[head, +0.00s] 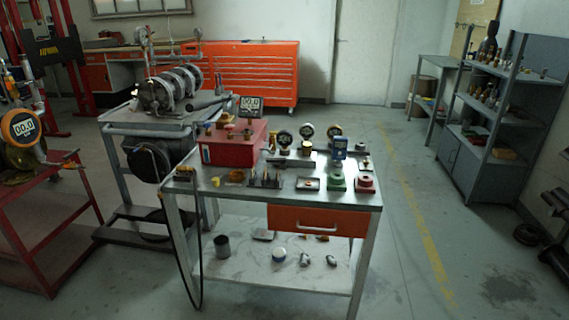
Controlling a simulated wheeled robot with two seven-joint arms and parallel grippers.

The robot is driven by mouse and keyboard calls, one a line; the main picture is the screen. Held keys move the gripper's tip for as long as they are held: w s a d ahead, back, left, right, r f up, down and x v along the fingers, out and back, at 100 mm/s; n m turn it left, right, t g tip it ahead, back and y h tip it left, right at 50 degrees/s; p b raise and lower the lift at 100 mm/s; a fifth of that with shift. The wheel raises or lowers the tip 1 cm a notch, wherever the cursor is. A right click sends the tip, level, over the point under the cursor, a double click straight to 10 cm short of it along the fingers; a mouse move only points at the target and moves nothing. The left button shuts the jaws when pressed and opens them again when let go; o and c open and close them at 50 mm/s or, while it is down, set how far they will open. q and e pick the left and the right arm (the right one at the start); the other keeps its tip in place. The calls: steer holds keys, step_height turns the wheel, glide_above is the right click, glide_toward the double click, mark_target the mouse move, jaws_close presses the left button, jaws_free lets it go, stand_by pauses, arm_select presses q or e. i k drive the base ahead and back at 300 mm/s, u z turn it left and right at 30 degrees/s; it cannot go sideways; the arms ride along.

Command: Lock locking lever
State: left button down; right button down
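Neither of my grippers is in the head view. I cannot make out for certain which part is the locking lever. At the left edge, a valve assembly with a round orange digital gauge (20,128) stands on a red cart (45,220). A small handle-like part (70,155) sticks out to its right, too small to tell its position. A larger grey metal machine with pipes (172,88) sits on a grey stand behind the middle table.
A metal table (230,188) with an orange drawer (318,221) stands in the middle. It holds a red box (234,143), a digital display (250,107) and several gauges. A grey shelf (500,110) stands right. The floor between (415,220) is clear.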

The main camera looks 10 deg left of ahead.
mark_target(281, 160)
steer(key=z, duration=0.6)
steer(key=i, duration=1.55)
steer(key=u, duration=0.8)
